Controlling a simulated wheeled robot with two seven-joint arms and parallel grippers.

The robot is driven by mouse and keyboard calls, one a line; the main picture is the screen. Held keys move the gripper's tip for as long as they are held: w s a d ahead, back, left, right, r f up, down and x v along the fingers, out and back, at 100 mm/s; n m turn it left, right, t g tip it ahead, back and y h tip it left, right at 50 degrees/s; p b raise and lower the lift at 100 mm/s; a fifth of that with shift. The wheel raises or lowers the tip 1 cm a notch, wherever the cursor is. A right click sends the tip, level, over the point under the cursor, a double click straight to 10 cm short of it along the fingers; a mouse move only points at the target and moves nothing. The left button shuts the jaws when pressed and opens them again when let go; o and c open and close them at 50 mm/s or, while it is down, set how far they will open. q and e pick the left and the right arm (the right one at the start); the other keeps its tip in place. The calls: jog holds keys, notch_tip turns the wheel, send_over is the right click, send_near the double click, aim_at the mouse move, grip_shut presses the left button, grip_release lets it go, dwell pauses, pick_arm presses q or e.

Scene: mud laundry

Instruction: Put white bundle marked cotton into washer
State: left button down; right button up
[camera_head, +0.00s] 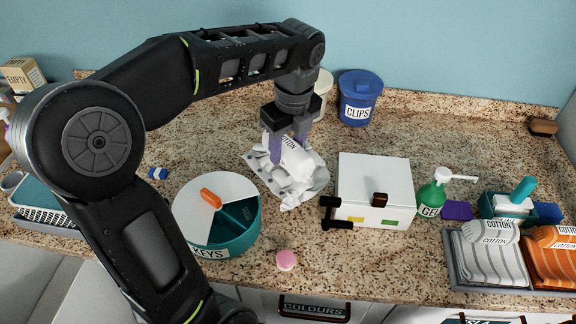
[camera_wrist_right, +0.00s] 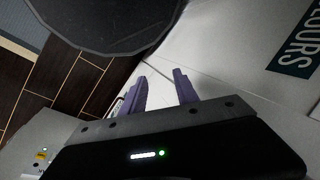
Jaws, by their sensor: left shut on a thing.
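That label also shows below the counter edge in the head view (camera_head: 314,309). I cannot identify a washer.
A white box (camera_head: 372,178) with a dark knob stands right of the bundle. A round teal KEYS container (camera_head: 228,238) stands front left. A blue CLIPS tub (camera_head: 360,100) is behind. A green bottle (camera_head: 430,200) and a tray (camera_head: 458,268) of cotton-marked bundles are right.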

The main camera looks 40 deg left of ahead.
pick_arm(q)
jog(key=shift+f, duration=1.1)
jog(key=shift+f, duration=1.85)
jog(key=shift+f, duration=0.2)
jog(key=c, duration=0.7)
grip_release()
jog(key=shift+r, duration=0.15)
jog(key=r, duration=0.4)
jog(key=d+r+p, duration=0.1)
jog(key=r, duration=0.7)
jog(key=shift+s+d, duration=0.2)
